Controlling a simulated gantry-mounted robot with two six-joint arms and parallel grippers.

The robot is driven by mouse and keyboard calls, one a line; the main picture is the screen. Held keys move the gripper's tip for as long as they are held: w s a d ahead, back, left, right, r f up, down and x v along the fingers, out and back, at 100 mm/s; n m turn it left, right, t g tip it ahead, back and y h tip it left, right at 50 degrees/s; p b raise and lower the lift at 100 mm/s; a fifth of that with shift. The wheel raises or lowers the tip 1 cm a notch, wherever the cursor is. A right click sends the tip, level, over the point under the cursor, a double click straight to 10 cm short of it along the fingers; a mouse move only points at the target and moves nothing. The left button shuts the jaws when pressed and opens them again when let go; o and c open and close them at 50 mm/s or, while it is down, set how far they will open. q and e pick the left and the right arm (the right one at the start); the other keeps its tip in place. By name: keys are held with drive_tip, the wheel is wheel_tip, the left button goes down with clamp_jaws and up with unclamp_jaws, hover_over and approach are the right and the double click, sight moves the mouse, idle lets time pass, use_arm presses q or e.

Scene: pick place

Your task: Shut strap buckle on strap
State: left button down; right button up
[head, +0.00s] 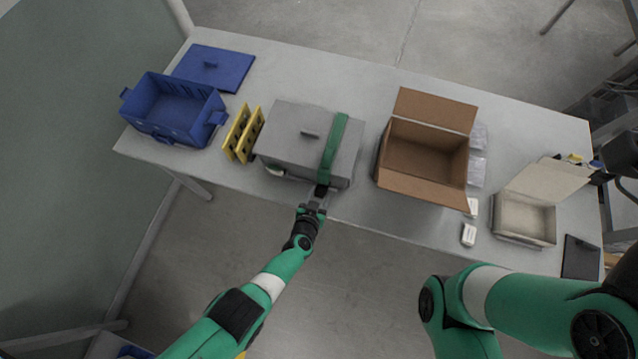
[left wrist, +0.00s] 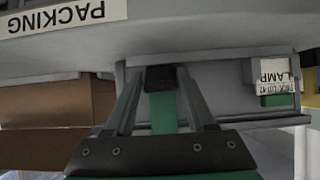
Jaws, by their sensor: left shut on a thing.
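A grey lidded box (head: 290,145) stands on the table with a green strap (head: 334,150) over its right part. The black strap buckle (head: 321,190) is at the strap's lower end, at the box's near side. My left gripper (head: 318,201) is at the buckle. In the left wrist view the two fingers close on the dark buckle (left wrist: 160,78), with the green strap (left wrist: 164,112) running between them. Whether the buckle is latched cannot be told. My right arm shows at lower right, but its gripper is out of view.
Yellow racks (head: 243,133) stand left of the box, beside a blue crate (head: 174,108) and blue lid (head: 213,67). An open cardboard box (head: 381,158) stands close on the right. The table's front edge lies just below the grey box.

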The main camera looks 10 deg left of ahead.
use_arm(q)
drive_tip(key=shift+r, duration=0.15)
drive_tip(key=shift+g, duration=0.3)
drive_tip(key=shift+c, duration=1.6)
unclamp_jaws()
drive_tip(key=d+p+v, duration=0.1)
drive_tip(key=p+v, duration=1)
drive_tip(key=p, duration=0.1)
drive_tip(key=shift+s+a, duration=0.25)
drive_tip(key=shift+a, duration=0.3)
drive_tip(key=shift+o, duration=0.2)
drive_tip(key=shift+r, duration=0.1)
